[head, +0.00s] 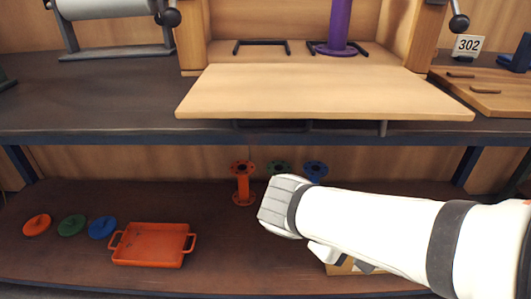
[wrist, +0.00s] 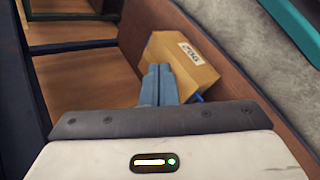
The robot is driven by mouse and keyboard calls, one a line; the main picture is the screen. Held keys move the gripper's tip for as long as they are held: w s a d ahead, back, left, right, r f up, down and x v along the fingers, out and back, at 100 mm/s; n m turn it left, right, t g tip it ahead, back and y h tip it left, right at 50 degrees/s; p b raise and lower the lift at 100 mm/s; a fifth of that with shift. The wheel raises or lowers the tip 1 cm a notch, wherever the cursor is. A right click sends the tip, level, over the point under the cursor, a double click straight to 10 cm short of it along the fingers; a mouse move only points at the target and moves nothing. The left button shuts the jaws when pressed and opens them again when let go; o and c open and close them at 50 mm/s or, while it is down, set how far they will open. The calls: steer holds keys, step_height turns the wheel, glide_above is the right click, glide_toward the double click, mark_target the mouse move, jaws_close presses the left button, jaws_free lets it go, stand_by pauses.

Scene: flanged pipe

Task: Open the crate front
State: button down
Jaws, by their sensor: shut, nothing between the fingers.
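The crate (head: 305,20) stands on the upper shelf in the head view. Its front panel (head: 320,90) is folded down flat and juts out over the shelf edge, so the crate is open. A dark handle (head: 270,126) hangs under the panel. A purple flanged pipe (head: 339,25) stands inside, its top cut off by the picture. My gripper (wrist: 158,70) shows in the wrist view with its two blue-grey fingers together and empty. In the head view my arm reaches in from the right below the panel, apart from it, and the fingertips are hidden.
On the lower shelf are an orange tray (head: 152,245), an orange flanged pipe (head: 243,183), green and blue pipes behind my wrist, and several coloured discs (head: 72,225) at left. A labelled box (wrist: 180,62) lies beyond my fingers in the wrist view.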

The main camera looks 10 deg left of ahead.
step_height(320, 180, down, 8)
steer(key=s+d+m+g+y, duration=0.1)
steer(key=d+m+g+y, duration=0.1)
steer(key=m+y, duration=0.6)
steer(key=shift+r+m+g+y, duration=0.15)
steer(key=shift+m+g+y, duration=0.2)
steer(key=shift+g, duration=0.25)
